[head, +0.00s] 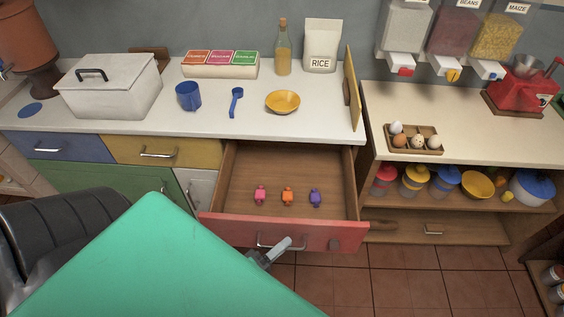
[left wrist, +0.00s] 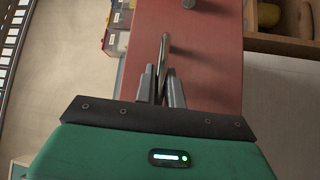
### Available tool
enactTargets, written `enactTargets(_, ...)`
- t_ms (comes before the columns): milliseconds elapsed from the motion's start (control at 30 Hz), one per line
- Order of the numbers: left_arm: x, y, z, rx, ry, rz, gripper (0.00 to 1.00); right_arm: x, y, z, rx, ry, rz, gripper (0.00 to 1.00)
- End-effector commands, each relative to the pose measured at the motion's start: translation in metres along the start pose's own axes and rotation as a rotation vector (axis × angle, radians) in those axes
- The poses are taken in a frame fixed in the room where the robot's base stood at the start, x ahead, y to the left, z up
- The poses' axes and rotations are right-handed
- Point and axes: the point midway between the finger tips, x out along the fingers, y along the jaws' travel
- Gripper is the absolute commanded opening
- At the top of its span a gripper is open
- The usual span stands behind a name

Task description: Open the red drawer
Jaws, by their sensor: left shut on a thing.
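The red drawer (head: 228,226) is pulled out from the counter, and its wooden inside shows. Three small figures lie in it: pink (head: 260,194), orange (head: 287,196) and purple (head: 315,197). My left gripper (head: 270,252) is at the metal handle (head: 262,241) on the drawer's front. In the left wrist view, the fingers of my left gripper (left wrist: 162,84) are shut on the handle (left wrist: 164,52), with the red front (left wrist: 205,75) behind. My right gripper is not in view.
Blue (head: 60,147) and yellow (head: 165,152) drawers are closed at the left. A blue mug (head: 188,96), blue scoop (head: 235,101) and yellow bowl (head: 283,102) stand on the counter. An open shelf (head: 400,204) with jars stands at the right. The tiled floor (head: 400,285) is free at the lower right.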

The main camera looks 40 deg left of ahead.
Motion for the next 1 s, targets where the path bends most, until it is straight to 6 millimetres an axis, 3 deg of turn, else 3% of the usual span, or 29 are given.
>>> enactTargets(133,0.000,-0.001,0.000,0.000,0.000,-0.002,0.00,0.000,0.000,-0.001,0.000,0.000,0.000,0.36)
enactTargets(167,0.000,-0.001,0.000,0.000,0.000,-0.002,0.15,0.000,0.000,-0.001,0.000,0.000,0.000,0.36)
enactTargets(267,0.000,-0.001,0.000,0.000,0.000,-0.002,0.32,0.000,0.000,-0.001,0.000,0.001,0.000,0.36)
enactTargets(667,-0.007,-0.002,0.000,0.000,-0.001,-0.003,0.32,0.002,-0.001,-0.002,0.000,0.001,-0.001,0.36)
enactTargets(1000,-0.070,-0.004,0.000,0.000,-0.002,-0.006,0.32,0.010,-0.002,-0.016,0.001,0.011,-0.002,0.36)
